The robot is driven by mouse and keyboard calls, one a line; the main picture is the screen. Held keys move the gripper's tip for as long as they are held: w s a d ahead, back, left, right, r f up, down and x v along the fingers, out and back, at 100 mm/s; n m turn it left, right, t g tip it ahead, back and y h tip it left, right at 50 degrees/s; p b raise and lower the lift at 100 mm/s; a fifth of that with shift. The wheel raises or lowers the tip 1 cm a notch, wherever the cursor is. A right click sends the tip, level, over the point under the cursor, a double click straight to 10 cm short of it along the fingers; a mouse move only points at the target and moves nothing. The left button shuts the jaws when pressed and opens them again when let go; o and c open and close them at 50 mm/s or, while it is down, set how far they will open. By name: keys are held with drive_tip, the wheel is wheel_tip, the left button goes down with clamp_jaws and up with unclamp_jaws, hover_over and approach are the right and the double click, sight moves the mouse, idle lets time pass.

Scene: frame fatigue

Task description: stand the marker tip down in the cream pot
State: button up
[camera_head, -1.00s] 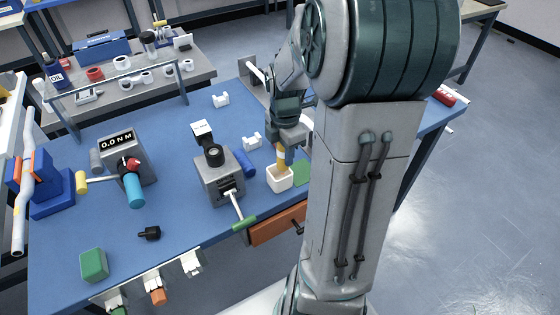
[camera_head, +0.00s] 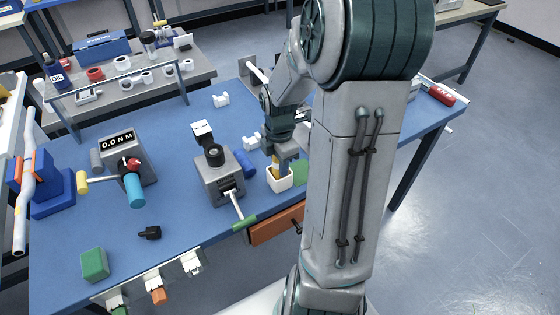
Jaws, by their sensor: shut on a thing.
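The cream pot (camera_head: 282,184) is a small square open container near the front edge of the blue workbench, right of the grey vise-like device. My gripper (camera_head: 281,162) is directly above the pot, pointing down, and is shut on the marker (camera_head: 274,173). The marker shows as a yellow-orange strip below the fingers. Its lower part is inside the pot opening, near the left side. Its tip is hidden by the pot wall, so I cannot tell whether it touches the bottom.
A blue cylinder (camera_head: 245,164) and the grey device (camera_head: 219,181) stand close left of the pot. A torque display box (camera_head: 126,157) is at the left.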

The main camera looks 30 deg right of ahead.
drive_tip(key=shift+f, duration=0.2)
drive_tip(key=o, duration=1.1)
drive_tip(key=shift+c, duration=0.2)
drive_tip(key=shift+b, duration=0.4)
drive_tip(key=r, duration=0.9)
drive_tip(key=r+p, duration=0.1)
drive_tip(key=r, duration=0.3)
drive_tip(key=shift+w+a+r, duration=0.15)
drive_tip(key=shift+a+r, duration=0.15)
drive_tip(key=s+a+m+t, duration=0.2)
drive_tip(key=s+a+m, duration=0.9)
drive_tip(key=m, duration=0.7)
drive_tip(key=shift+s+a+m+t, duration=0.15)
drive_tip(key=shift+s+m+t, duration=0.2)
drive_tip(key=shift+s, duration=0.4)
